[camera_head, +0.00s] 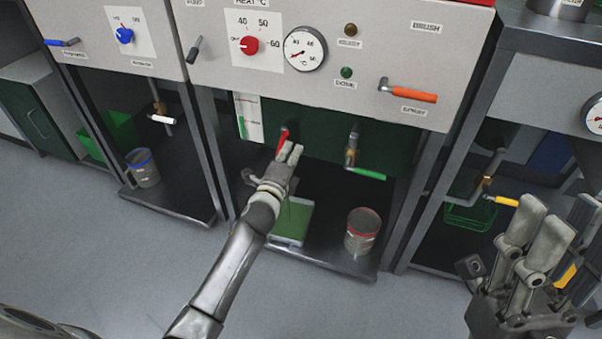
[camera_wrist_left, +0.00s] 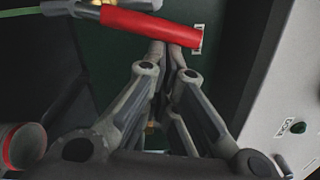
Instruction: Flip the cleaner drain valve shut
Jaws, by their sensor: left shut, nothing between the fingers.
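Under the middle machine, a red-handled valve lever (camera_head: 282,142) hangs steeply below the dark green tank. It shows large across the top of the left wrist view (camera_wrist_left: 150,27). My left gripper (camera_head: 291,152) is shut and empty, with its fingertips right beside the red handle. In the left wrist view the fingertips (camera_wrist_left: 167,50) sit just under the handle; I cannot tell whether they touch it. A second valve with a green handle (camera_head: 368,173) is to the right, its handle nearly level. No valve label is readable as the drain.
An orange-handled lever (camera_head: 412,95) is on the front panel above. A green tray (camera_head: 293,222) and a red-banded can (camera_head: 362,230) stand on the shelf below. Neighbouring machines have a white-handled valve (camera_head: 162,119) and a yellow-handled one (camera_head: 503,201). The floor in front is clear.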

